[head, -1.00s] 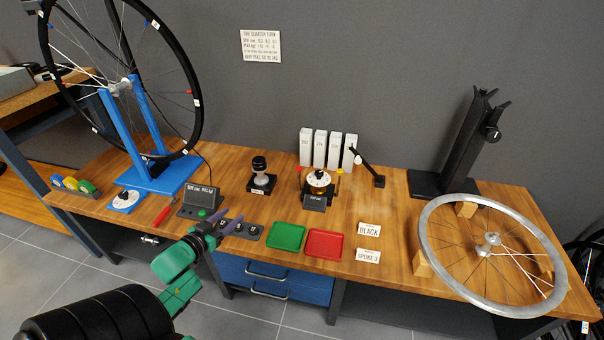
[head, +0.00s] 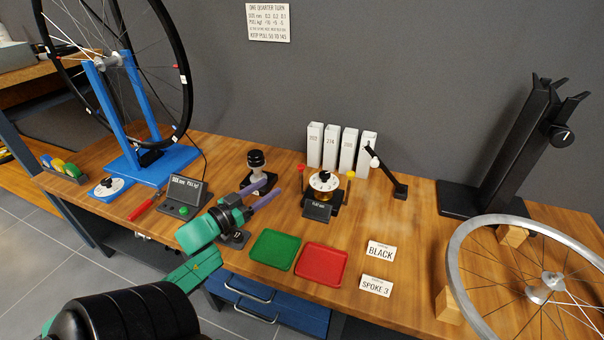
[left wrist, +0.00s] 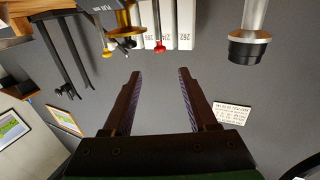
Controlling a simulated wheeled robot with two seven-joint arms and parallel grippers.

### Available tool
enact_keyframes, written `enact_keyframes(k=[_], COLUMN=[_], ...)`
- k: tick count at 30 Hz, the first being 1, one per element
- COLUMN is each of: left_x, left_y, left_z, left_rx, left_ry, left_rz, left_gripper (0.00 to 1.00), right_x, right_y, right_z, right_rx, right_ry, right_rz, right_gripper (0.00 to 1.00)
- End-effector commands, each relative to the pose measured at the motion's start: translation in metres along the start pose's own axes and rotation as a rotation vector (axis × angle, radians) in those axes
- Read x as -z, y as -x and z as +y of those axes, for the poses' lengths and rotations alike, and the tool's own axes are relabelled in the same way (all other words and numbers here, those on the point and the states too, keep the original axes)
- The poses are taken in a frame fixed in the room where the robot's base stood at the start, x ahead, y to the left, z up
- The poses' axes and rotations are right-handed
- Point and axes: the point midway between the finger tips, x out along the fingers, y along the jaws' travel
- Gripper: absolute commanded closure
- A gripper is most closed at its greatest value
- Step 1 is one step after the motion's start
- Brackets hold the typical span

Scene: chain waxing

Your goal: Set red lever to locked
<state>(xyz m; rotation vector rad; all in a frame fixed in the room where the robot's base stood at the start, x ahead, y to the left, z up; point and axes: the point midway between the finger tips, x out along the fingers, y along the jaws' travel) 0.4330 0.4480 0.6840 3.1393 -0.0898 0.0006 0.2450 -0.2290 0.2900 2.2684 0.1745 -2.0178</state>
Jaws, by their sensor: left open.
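A small device with a white dial (head: 323,181) stands mid-bench. A thin lever with a red knob (head: 301,168) rises at its left side, and one with a yellow knob (head: 351,174) at its right. In the left wrist view the picture is upside down; the red knob (left wrist: 160,47) appears beyond and between my fingertips, with the yellow knob (left wrist: 106,53) to its left. My left gripper (head: 267,187) is open and empty, left of the device and apart from the red knob. Any lock marking is too small to read. My right gripper is out of view.
A black-topped plunger-like piece (head: 257,172) stands close behind my left gripper. White boxes (head: 340,147) stand behind the device. A green tray (head: 275,249) and a red tray (head: 320,263) lie in front. A small display box (head: 184,196) is at left.

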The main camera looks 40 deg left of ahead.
Motion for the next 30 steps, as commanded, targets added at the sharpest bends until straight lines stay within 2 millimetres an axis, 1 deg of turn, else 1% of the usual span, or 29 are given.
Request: enact_keyframes(k=[2, 5, 8, 12, 15, 18, 22, 29, 30], left_x=[0.0, 0.0, 0.0, -0.001, 0.0, 0.0, 0.001, 0.001, 0.001], left_y=[-0.009, -0.03, -0.058, -0.093, -0.115, -0.131, -0.141, -0.143, -0.143], left_z=[0.0, 0.0, 0.0, 0.0, -0.001, 0.0, 0.0, 0.0, 0.0], left_rx=[-0.001, -0.002, -0.002, 0.0, 0.0, 0.0, 0.0, 0.0, 0.0], left_ry=[0.0, -0.003, -0.004, -0.003, -0.003, -0.001, -0.001, -0.001, -0.001], left_rz=[0.003, 0.005, 0.006, 0.005, 0.005, 0.002, 0.001, -0.001, -0.001], left_gripper=[0.42, 0.42, 0.42, 0.42, 0.42, 0.42, 0.42, 0.42, 0.45], right_x=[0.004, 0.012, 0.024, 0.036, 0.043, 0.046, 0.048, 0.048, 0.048], right_y=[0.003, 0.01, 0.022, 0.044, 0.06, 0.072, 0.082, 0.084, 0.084], right_z=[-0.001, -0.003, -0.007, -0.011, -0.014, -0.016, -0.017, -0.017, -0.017], right_rx=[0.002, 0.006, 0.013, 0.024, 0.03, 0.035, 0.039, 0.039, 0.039], right_ry=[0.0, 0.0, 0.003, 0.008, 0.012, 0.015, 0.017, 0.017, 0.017], right_rz=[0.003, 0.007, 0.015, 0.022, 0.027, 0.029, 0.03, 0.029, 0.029], right_gripper=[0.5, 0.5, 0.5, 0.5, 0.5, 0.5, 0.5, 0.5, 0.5])
